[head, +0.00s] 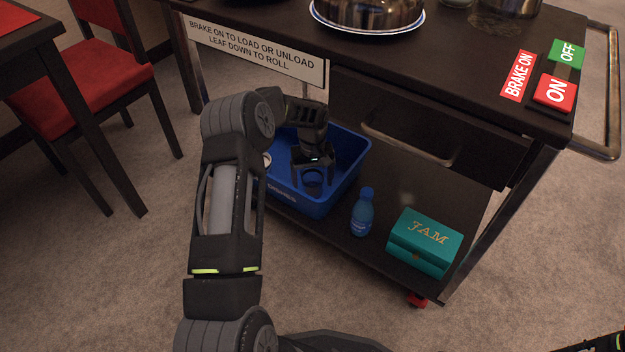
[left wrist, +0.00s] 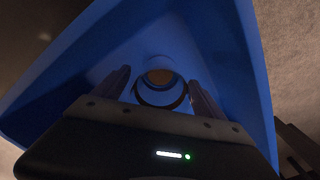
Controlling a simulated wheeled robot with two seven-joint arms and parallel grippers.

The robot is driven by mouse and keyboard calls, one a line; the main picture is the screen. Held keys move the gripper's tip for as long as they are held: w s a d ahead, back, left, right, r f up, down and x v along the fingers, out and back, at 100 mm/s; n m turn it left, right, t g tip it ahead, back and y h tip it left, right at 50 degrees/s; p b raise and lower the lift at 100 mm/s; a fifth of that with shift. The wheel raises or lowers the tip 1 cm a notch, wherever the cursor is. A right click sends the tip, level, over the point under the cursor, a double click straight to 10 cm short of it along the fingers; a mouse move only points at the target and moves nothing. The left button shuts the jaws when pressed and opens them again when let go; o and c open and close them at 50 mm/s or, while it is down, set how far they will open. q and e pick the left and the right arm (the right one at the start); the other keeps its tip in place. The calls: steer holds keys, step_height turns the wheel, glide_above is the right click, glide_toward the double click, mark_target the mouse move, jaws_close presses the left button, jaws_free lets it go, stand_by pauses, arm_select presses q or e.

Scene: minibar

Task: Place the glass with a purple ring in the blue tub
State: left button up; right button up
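The blue tub (head: 335,198) stands on the cart's lower shelf; its walls also fill much of the left wrist view (left wrist: 70,75). My left gripper (head: 312,170) points down inside it. A clear glass (head: 312,180) is in the tub between the fingers. In the left wrist view the glass (left wrist: 160,98) sits between my left gripper's two fingers (left wrist: 160,80), which are spread, with a narrow gap showing on each side. A dark ring shows on the glass; its colour is too dim to tell as purple. My right gripper is out of view.
A red chair (head: 85,80) stands at left.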

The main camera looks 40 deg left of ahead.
arm_select(q)
steer(key=shift+o, duration=0.3)
step_height(320, 180, up, 8)
steer(key=p, duration=0.3)
steer(key=shift+f, duration=0.1)
stand_by(0.5)
